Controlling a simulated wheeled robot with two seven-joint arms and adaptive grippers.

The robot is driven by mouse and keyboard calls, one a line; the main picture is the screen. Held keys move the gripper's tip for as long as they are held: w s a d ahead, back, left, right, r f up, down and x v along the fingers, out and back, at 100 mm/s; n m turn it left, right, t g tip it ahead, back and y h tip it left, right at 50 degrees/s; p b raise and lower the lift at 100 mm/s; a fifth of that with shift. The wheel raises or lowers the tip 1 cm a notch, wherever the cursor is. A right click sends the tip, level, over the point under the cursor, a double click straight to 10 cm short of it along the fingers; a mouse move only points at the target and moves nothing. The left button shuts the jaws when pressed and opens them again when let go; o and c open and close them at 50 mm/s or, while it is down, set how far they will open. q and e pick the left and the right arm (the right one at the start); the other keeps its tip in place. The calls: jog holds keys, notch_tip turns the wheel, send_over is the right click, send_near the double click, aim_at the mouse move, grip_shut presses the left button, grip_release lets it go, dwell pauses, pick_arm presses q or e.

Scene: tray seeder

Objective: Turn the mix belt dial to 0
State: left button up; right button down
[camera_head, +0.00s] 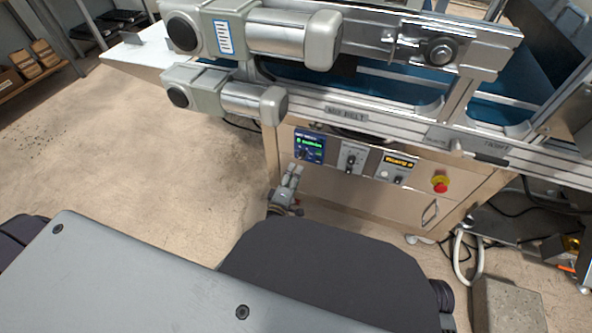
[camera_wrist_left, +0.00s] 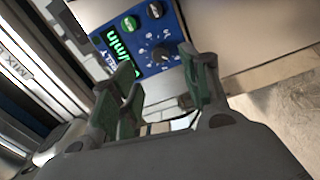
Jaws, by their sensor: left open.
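The mix belt dial (camera_wrist_left: 160,55) is a small black knob ringed by white scale marks, on a blue control panel (camera_head: 309,147) with a green-lit display. I cannot read where its pointer stands. My left gripper (camera_head: 292,174) is below the blue panel in the head view. In the left wrist view my left gripper (camera_wrist_left: 166,80) is open, with green-padded fingers on either side of the space in front of the dial. The fingers appear apart from the dial. My right gripper is not in view.
Beside the blue panel are a grey panel with a knob (camera_head: 350,158), a panel with a yellow display (camera_head: 397,168) and a red emergency button (camera_head: 440,183). Silver motors (camera_head: 225,95) and the conveyor rail overhang from above. Floor to the left is clear.

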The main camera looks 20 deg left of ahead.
pick_arm(q)
jog(key=shift+s, duration=2.2)
